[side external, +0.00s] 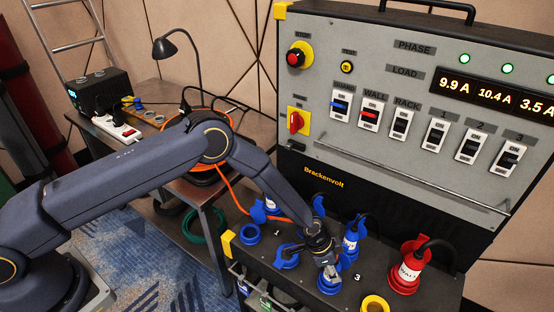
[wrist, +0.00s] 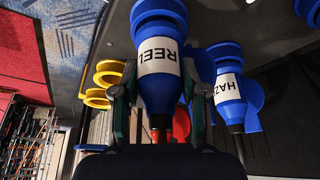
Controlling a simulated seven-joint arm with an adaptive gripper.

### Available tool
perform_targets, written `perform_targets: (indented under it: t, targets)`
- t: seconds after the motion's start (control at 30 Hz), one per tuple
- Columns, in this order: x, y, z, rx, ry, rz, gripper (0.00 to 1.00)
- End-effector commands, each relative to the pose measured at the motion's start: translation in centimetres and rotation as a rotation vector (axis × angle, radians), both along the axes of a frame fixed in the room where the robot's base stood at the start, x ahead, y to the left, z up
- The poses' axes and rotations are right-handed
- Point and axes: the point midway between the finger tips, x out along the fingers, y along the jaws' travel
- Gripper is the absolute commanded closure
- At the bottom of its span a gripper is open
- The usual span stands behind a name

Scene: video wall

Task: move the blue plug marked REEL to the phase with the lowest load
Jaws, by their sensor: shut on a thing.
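The blue plug marked REEL (wrist: 158,75) is between my gripper's fingers (wrist: 158,98) in the wrist view, its label readable. In the side external view my gripper (side external: 323,256) is shut on this plug (side external: 328,272), pointing down at a blue socket (side external: 329,287) left of the mark 3 (side external: 357,278). I cannot tell whether the plug is seated or just above. The load display (side external: 497,93) reads 9.9 A, 10.4 A and 3.5 A from left to right. Two other blue sockets (side external: 287,258) (side external: 249,234) show to the left, apparently empty.
A blue plug marked HAZE (wrist: 228,88) stands close to the right of the held plug in the wrist view. A red plug marked WALL (side external: 408,270) stands to the right in the side external view. An orange cable (side external: 232,196) runs from the side table (side external: 178,187) toward my gripper.

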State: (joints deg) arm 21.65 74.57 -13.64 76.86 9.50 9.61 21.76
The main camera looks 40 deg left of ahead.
Motion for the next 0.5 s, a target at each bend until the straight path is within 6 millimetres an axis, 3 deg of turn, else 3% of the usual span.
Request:
perform_targets:
  t: [0.2,0.23,0.5]
  targets:
    - [0.02,-0.01,-0.09,-0.001,-0.001,0.0,0.98]
    - [0.02,-0.01,-0.09,-0.001,-0.001,0.0,0.54]
    - [0.04,0.0,-0.08,0.0,-0.001,0.0,0.27]
